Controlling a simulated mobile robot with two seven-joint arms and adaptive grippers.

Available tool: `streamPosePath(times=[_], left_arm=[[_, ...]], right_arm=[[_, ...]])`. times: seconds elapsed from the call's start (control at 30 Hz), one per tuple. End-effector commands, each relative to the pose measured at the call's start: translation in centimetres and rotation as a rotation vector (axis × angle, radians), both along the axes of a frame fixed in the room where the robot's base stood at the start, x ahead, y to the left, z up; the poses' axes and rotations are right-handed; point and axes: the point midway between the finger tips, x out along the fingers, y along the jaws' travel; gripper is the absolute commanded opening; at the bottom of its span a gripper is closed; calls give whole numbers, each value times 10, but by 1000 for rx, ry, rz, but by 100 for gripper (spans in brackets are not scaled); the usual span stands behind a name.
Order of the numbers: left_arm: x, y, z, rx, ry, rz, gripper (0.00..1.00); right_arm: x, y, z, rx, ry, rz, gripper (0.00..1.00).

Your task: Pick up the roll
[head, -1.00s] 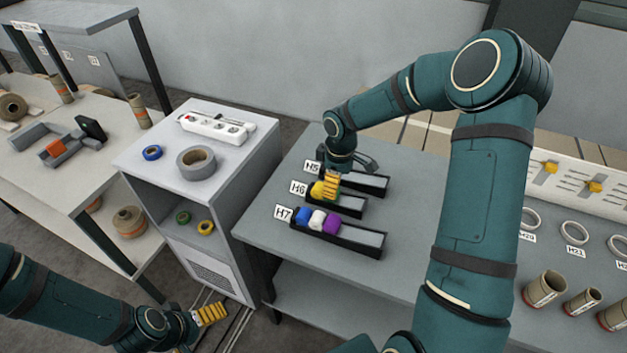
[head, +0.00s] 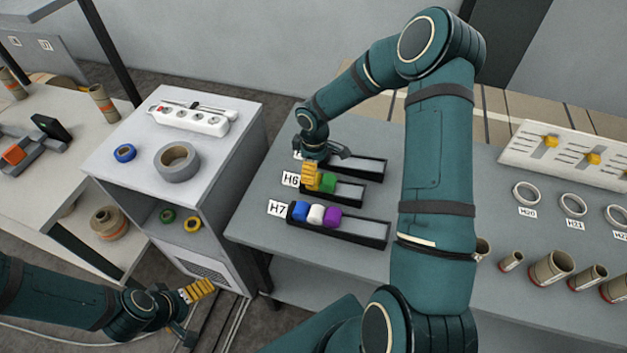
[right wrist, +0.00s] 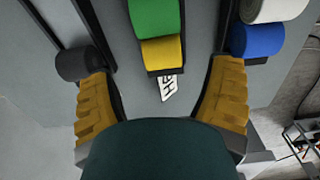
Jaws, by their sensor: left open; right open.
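The yellow roll (right wrist: 163,52) lies at the label end of the H6 tray, touching the green roll (right wrist: 155,17), in the right wrist view. The green roll also shows in the head view (head: 328,183), where my right gripper hides the yellow one. My right gripper (head: 328,166) is open, pointing down over the H6 tray (head: 352,190). In the right wrist view its two yellow-padded fingers (right wrist: 160,75) stand apart on either side of the tray's label end, touching no roll that I can see. My left gripper (head: 198,306) is open and empty at the lower left, away from the trays.
The H7 tray (head: 365,232) holds blue (head: 301,211), white (head: 316,215) and purple rolls (head: 332,217). A dark roll (right wrist: 83,62) sits close by the left finger in the right wrist view. A white cabinet (head: 118,172) with tape rolls stands left. Cardboard cores (head: 553,267) stand right.

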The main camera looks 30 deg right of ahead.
Motion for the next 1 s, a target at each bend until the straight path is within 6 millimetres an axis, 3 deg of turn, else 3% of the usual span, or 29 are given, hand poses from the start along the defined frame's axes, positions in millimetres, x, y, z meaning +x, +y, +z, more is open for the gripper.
streamPosePath(times=[0.17, 0.5, 0.77, 0.8, 0.9, 1.0], left_arm=[[0, 0, 1, 0, 0, 0, 98], [0, 0, 3, 0, 0, -1, 98], [0, 0, 3, 0, 0, -1, 98], [0, 0, 3, 0, 0, -1, 98], [0, 0, 3, 0, 0, -1, 98], [0, 0, 3, 0, 0, -1, 98]], right_arm=[[-1, 0, -11, -1, 2, 1, 80], [-2, 2, -53, 1, 1, -1, 80], [-1, 2, -56, -1, -1, 0, 80], [-1, 2, -56, -1, -1, 0, 77], [-1, 2, -56, -1, -1, 0, 42], [-1, 2, -56, -1, -1, 0, 13]])
